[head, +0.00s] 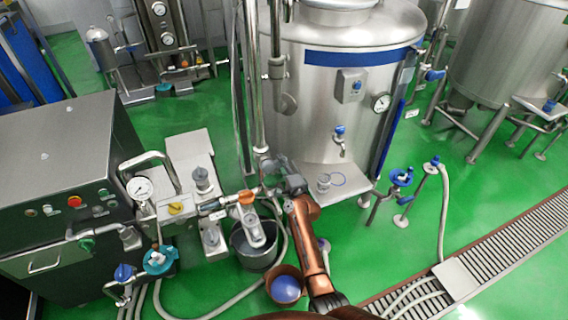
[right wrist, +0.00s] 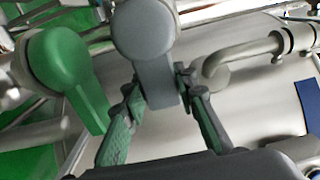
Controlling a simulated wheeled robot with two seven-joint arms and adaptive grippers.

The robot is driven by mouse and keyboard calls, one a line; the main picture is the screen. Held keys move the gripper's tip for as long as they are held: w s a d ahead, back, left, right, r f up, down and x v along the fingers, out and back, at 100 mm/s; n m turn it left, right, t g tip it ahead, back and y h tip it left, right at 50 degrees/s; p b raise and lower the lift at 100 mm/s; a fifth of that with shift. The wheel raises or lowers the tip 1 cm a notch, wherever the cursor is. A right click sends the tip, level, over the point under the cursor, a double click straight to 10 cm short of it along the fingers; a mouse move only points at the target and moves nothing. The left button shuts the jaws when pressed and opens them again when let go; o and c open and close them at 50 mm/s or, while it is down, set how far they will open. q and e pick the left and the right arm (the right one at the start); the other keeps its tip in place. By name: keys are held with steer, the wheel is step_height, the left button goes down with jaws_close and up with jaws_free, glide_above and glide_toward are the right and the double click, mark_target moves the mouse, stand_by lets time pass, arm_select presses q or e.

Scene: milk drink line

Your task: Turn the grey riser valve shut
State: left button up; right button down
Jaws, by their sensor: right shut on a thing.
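The riser pipe (head: 256,90) runs up in front of the large steel tank in the head view. My right gripper (head: 278,182) reaches to the low part of this pipe, its copper-coloured arm coming up from the bottom. In the right wrist view the grey riser valve (right wrist: 144,32) has a round hub and a flat lever. The right gripper's green-padded fingers (right wrist: 160,88) stand on both sides of the lever's end and are shut on it. In the head view the gripper hides most of the valve. My left gripper is not in view.
A green lever (right wrist: 72,68) sits close left of the grey one in the right wrist view, and a bent steel pipe (right wrist: 240,52) is close right.

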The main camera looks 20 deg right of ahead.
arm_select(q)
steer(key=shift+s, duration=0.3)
arm_select(e)
steer(key=shift+f, duration=0.1)
steer(key=c, duration=1.5)
jaws_free()
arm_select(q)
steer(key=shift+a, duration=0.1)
arm_select(e)
steer(key=s, duration=0.7)
steer(key=shift+s+d, duration=0.25)
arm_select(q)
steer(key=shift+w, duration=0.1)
